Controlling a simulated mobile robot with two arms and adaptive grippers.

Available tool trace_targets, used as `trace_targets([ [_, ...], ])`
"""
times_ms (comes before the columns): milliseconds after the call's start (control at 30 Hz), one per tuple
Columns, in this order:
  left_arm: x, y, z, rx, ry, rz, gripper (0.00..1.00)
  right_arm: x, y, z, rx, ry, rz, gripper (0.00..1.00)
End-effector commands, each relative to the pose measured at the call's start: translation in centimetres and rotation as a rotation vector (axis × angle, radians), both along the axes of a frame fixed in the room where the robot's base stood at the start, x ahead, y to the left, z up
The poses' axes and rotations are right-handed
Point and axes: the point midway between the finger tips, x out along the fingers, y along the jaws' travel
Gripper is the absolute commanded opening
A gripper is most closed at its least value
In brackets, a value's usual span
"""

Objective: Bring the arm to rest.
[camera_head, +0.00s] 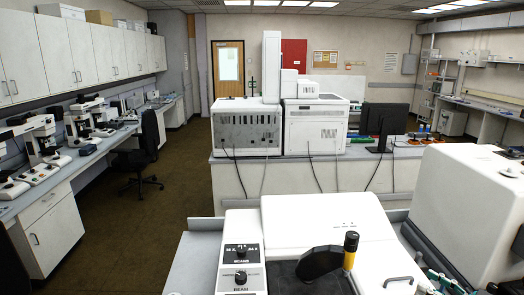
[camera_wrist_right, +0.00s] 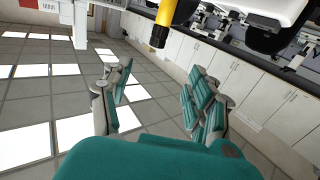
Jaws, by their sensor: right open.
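My right gripper (camera_wrist_right: 158,88) has teal finger pads and a teal palm. In the right wrist view its two fingers are spread wide with nothing between them. In the head view part of it shows at the bottom right edge (camera_head: 446,283), beside the white instrument, mostly cut off or hidden. The white instrument (camera_head: 325,218) has a panel with knobs at its left and a black part with a black and yellow eyepiece-like piece (camera_head: 350,250). This piece also shows at the top of the right wrist view (camera_wrist_right: 160,35), apart from the fingers. My left gripper is not in view.
A large white housing (camera_head: 465,205) stands at the right, close to my right gripper. A bench (camera_head: 235,180) with white instruments and a dark monitor (camera_head: 385,119) is behind. Microscopes (camera_head: 42,140) line the left counter. The floor (camera_head: 150,220) at left is open, apart from a chair (camera_head: 145,150).

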Motion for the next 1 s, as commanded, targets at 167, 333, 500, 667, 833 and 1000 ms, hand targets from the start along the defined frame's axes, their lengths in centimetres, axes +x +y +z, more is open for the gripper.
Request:
trace_targets([
  [167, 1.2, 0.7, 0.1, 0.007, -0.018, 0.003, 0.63, 0.3, 4.0, -3.6, -0.012, 0.035, -0.061, 0.59],
  [333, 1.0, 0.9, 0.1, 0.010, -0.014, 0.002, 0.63, -0.2, 8.9, -7.5, -0.045, 0.093, -0.147, 0.59],
  [500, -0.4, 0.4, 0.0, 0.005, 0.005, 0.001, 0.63, -2.8, 15.0, -11.9, -0.115, 0.218, -0.275, 0.59],
  [667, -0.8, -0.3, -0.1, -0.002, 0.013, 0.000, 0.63, -8.1, 19.1, -14.9, -0.235, 0.422, -0.404, 0.59],
  [833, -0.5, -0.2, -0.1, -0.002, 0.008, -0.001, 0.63, -14.4, 20.4, -16.2, -0.360, 0.647, -0.477, 0.59],
  [1000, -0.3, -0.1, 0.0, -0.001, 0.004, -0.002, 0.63, -19.5, 20.5, -16.4, -0.437, 0.814, -0.494, 0.59],
])
